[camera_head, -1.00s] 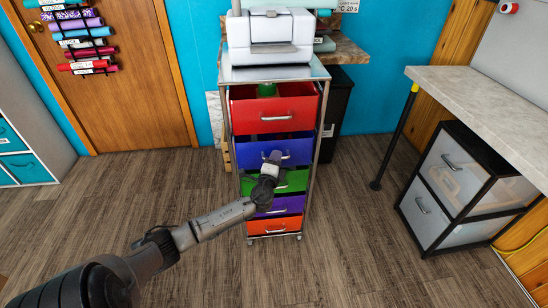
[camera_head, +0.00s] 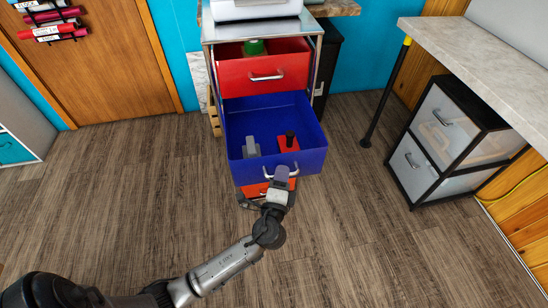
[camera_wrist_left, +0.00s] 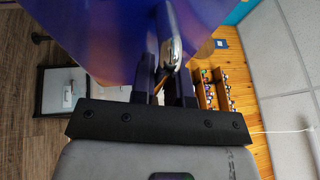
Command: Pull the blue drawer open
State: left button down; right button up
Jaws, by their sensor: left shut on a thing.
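The blue drawer (camera_head: 240,172) is pulled well out of the cart in the head view, so its inside shows. A grey item (camera_head: 251,147) and a red item with a black top (camera_head: 288,143) lie in it. My left gripper (camera_head: 281,174) is shut on the silver handle (camera_head: 266,172) at the drawer's front. In the left wrist view the handle (camera_wrist_left: 174,45) sits between the fingers, and the blue drawer front (camera_wrist_left: 100,35) fills the upper left. My right gripper is not in view.
The red drawer (camera_head: 265,72) above is partly open with a green item (camera_head: 254,47) inside. An orange drawer (camera_head: 262,190) shows below. A black-framed drawer unit (camera_head: 455,140) and a counter (camera_head: 490,60) stand at right. The floor in front is clear.

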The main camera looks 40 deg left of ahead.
pick_arm(q)
jog(key=shift+s+d, duration=1.05)
jog(key=shift+d, duration=0.3)
jog(key=c, duration=1.4)
grip_release()
jog(key=b+v, duration=0.2)
jog(key=v, duration=1.2)
jog(key=shift+w, duration=0.15)
